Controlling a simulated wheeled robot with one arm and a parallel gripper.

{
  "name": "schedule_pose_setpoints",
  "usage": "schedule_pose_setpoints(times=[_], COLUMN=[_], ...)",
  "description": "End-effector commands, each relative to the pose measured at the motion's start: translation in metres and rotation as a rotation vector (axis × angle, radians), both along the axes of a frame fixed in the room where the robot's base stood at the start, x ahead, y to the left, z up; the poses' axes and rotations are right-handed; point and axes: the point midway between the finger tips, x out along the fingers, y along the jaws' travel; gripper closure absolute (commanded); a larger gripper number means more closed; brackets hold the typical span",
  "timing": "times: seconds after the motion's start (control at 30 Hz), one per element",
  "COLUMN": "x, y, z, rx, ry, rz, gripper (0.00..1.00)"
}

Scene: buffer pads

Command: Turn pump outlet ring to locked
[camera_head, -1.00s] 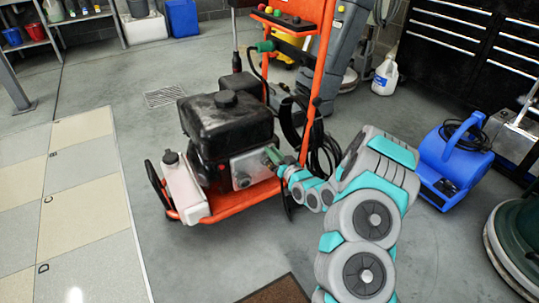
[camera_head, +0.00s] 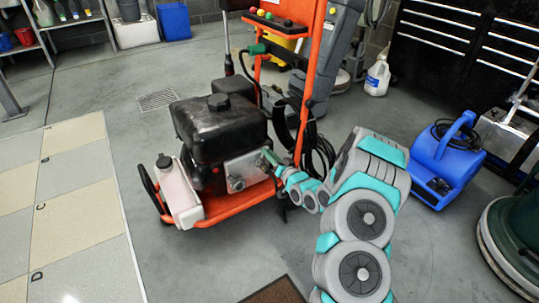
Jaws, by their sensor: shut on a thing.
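The pressure washer stands in the middle, an orange frame (camera_head: 250,200) with a black engine (camera_head: 218,125) and a silver pump block (camera_head: 247,166) on its right side. A round metal fitting (camera_head: 236,184) shows low on the pump's front. My gripper (camera_head: 268,156) is at the upper right of the pump block, shut, with its tip against the pump's outlet side. The outlet ring itself is too small and covered by my gripper to make out, so its turn position cannot be read.
A white tank (camera_head: 181,197) sits at the frame's front left. Black hose coils (camera_head: 318,155) hang close behind my wrist. A blue blower (camera_head: 446,168) and a green floor machine (camera_head: 515,240) stand at right. Open floor lies around the washer.

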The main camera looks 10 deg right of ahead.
Motion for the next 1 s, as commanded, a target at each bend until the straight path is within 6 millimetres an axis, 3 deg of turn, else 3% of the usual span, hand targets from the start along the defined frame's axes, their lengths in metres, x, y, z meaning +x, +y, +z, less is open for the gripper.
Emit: schedule_pose_setpoints(times=[0.03, 0.3, 0.67, 1.0], x=[0.000, 0.000, -0.005, -0.046], y=[-0.001, -0.001, -0.003, -0.017], z=[-0.001, -0.001, 0.000, 0.000], rx=[0.000, 0.000, 0.000, 0.000], ry=[0.003, 0.001, 0.001, 0.002], rz=[-0.002, -0.002, -0.002, -0.003], gripper=[0.77, 0.47, 0.47, 0.47])
